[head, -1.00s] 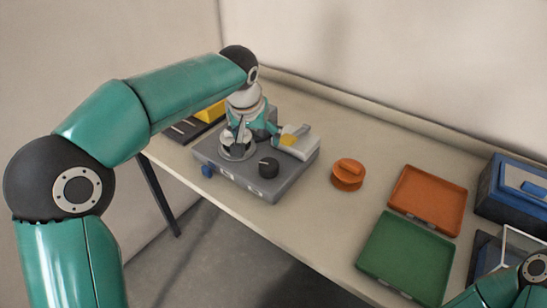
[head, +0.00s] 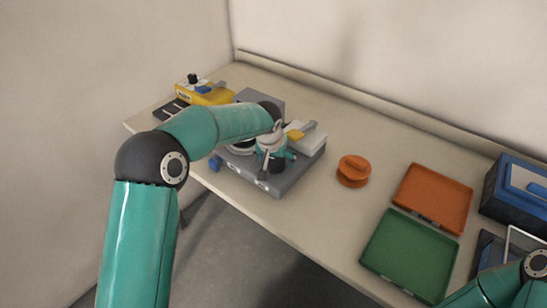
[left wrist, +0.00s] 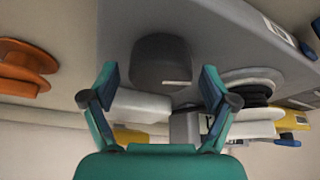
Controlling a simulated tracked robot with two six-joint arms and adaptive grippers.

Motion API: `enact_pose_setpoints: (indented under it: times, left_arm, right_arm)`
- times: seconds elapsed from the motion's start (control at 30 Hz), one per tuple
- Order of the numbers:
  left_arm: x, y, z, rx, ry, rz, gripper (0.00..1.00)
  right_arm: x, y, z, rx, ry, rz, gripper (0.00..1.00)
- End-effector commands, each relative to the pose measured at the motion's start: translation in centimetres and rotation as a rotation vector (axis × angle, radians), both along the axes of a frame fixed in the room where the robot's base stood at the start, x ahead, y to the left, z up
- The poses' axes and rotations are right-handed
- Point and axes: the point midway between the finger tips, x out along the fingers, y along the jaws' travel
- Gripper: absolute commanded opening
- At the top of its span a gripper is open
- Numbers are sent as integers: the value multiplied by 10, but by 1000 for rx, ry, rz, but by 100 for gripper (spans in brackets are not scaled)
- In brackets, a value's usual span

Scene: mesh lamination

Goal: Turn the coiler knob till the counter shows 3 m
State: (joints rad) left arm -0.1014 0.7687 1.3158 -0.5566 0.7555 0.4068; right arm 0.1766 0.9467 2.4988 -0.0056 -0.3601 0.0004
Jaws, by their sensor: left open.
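The coiler (head: 290,180) is a grey box on the table, left of centre in the head view. Its knob (left wrist: 162,60) is a black cylinder with a white mark, seen between my fingertips in the left wrist view. In the head view the knob (head: 277,166) is mostly hidden by my left gripper (head: 275,158). That gripper is open, its fingers (left wrist: 160,80) on either side of the knob; I cannot tell whether they touch it. The counter's reading cannot be made out in either view. My right gripper is out of view; only part of its arm shows.
A white block with a yellow part (head: 305,137) sits on the coiler's back right. A yellow device (head: 205,94) stands behind left. An orange spool (head: 353,171), orange tray (head: 433,198), green tray (head: 410,255) and blue box (head: 518,190) lie to the right.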

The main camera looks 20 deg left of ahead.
Motion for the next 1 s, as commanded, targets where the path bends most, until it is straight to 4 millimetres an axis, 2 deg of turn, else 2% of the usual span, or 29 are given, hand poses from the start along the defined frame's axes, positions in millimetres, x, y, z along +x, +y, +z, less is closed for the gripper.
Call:
enact_pose_setpoints:
  times: [0.3,0.67,0.87,1.0]
  left_arm:
    - [1,0,-2,0,0,1,86]
    - [1,0,-2,0,0,1,26]
    - [0,1,-1,-2,3,-38,26]
    - [0,1,0,-3,3,-142,26]
  right_arm:
    - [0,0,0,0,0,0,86]
    - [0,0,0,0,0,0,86]
    - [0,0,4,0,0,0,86]
    - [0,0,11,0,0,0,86]
